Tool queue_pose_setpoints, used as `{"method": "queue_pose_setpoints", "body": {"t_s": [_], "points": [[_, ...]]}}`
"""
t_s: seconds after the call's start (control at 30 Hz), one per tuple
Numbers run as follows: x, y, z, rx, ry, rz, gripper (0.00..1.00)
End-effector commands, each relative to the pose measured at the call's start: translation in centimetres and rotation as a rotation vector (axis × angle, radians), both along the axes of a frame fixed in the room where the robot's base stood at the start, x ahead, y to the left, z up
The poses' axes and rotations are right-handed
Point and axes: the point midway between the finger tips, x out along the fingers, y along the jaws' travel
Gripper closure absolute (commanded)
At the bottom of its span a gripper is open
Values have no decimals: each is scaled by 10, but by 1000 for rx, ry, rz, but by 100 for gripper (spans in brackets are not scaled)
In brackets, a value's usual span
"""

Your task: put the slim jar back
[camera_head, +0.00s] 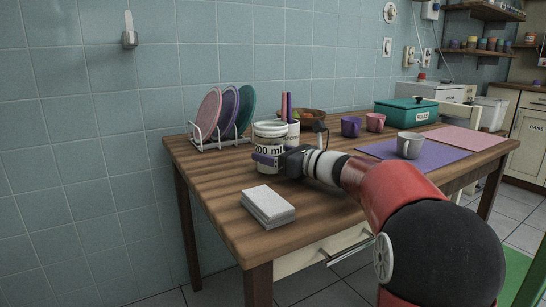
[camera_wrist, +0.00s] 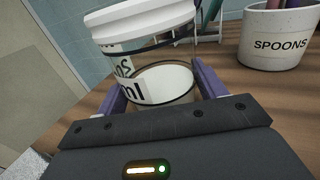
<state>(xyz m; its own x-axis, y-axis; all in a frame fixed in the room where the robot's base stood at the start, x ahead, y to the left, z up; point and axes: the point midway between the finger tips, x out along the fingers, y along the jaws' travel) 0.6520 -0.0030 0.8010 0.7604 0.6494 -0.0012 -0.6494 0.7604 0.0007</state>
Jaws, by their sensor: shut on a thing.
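A cup marked SPOONS (camera_wrist: 283,45) stands close to the jar. A wooden bowl (camera_head: 313,116), mugs, a teal box (camera_head: 405,112) and a purple mat (camera_head: 440,155) lie to the right.

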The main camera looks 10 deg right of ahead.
Motion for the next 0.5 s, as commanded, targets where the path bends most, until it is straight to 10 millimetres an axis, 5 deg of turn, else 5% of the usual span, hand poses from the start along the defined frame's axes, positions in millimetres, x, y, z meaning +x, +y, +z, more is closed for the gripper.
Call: {"method": "queue_pose_setpoints", "body": {"t_s": [0.33,0.37,0.5], "points": [[0,0,-2,1,-2,1,68],[0,0,-3,-1,-1,0,29],[0,0,-2,0,0,0,11]]}}
